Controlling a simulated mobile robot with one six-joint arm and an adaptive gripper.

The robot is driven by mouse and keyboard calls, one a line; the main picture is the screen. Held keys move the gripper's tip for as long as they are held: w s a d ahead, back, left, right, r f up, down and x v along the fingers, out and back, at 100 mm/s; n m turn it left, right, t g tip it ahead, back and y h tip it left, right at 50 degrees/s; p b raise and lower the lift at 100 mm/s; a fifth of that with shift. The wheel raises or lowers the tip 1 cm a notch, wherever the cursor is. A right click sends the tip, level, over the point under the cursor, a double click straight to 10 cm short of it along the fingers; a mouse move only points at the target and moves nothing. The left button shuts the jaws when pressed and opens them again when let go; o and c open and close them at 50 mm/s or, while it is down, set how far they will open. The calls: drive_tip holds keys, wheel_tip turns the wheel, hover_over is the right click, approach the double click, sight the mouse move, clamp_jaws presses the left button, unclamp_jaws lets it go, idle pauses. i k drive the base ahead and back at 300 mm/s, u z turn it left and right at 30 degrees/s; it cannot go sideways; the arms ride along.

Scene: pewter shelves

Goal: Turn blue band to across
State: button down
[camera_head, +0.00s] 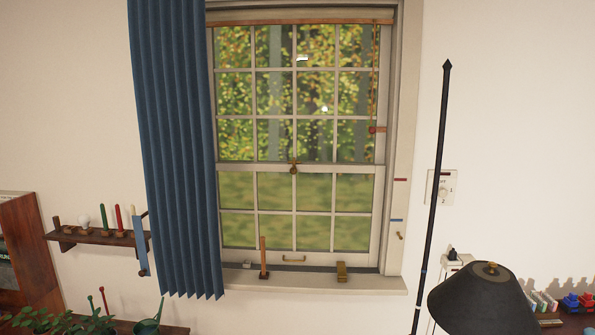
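I cannot tell for sure which thing is the blue band. A small blue strip (396,220) lies flat across the right window casing, below a similar red strip (400,180). A longer blue piece (140,243) hangs nearly upright at the right end of the small wall shelf on the left, with a dark round end at its bottom. A dark slanted pole (435,175) with a pointed top also carries a small bluish mark low down. My gripper is not in view.
A blue curtain (175,150) covers the window's left side. The window sill (310,285) bears a wooden peg (264,258) and a brass-coloured block (342,271). A black lampshade (484,300) stands at the lower right. A wall dial plate (442,187) is behind the pole.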

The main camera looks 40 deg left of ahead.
sight(138, 228)
drive_tip(key=u, duration=1.9)
